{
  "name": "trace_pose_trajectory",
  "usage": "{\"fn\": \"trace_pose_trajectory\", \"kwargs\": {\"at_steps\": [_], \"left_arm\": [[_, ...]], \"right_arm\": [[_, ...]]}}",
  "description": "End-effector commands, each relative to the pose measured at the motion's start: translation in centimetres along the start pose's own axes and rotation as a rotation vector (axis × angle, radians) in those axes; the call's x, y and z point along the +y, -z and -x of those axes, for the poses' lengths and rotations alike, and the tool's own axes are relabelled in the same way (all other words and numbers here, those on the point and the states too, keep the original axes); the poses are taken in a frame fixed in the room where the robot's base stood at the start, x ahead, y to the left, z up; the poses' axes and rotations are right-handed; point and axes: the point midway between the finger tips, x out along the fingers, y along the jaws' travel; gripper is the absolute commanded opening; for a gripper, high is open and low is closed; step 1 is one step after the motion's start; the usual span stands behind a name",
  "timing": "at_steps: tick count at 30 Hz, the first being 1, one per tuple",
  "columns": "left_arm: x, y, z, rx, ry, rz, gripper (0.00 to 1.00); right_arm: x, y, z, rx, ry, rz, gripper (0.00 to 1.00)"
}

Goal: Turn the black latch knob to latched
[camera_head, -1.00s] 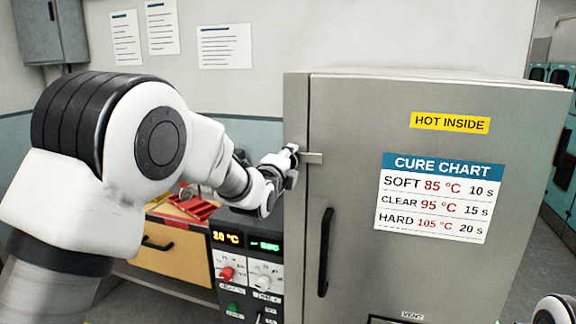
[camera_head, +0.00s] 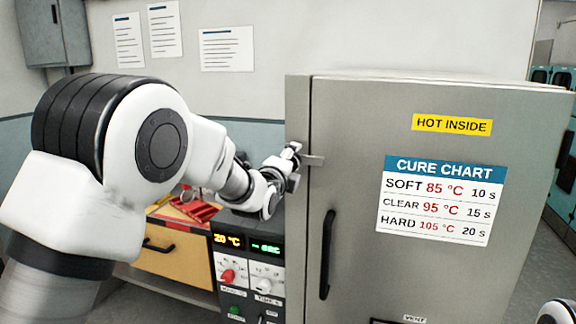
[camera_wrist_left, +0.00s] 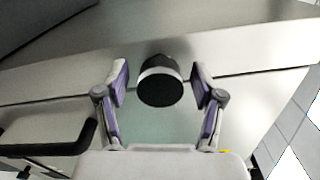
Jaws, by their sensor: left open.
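The black latch knob (camera_wrist_left: 160,86) shows in the left wrist view as a round dark cap on a pale collar. My left gripper (camera_wrist_left: 160,90) is open, with one purple-padded finger on each side of the knob and a visible gap at both sides. A short metal latch bar (camera_head: 314,160) sticks out over the door edge beside the gripper. My right gripper is not in view.
A black door handle (camera_head: 327,254) stands below the latch. A control panel (camera_head: 247,272) with displays and knobs is under my left wrist. A wooden drawer unit (camera_head: 170,262) with red items on top stands left of it.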

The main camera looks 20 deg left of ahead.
Motion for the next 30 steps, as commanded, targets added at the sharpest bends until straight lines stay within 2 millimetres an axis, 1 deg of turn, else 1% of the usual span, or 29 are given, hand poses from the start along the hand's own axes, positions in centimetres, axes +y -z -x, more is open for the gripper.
{"fn": "trace_pose_trajectory", "kwargs": {"at_steps": [2, 5, 12, 15, 18, 20, 30], "left_arm": [[-0.1, 0.0, 0.7, 0.0, 0.0, 0.0, 0.68], [-0.1, 0.0, 2.6, 0.0, -0.001, 0.0, 0.68], [-0.1, 0.1, 8.8, 0.001, 0.0, -0.002, 0.68], [-0.1, 0.1, 10.6, 0.001, 0.0, -0.002, 0.68], [0.0, 0.1, 11.6, 0.001, 0.0, -0.002, 0.68], [0.0, 0.1, 11.8, 0.001, 0.001, -0.001, 0.68], [0.0, 0.1, 11.8, 0.001, 0.001, -0.001, 0.68]], "right_arm": [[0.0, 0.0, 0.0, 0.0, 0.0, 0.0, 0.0], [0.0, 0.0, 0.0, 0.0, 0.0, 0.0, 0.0], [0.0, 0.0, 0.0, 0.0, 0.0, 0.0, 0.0], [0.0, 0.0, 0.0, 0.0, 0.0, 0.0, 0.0], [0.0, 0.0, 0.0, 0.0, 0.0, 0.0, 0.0], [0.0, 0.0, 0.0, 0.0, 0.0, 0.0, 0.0], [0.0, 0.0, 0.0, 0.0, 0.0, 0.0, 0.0]]}}
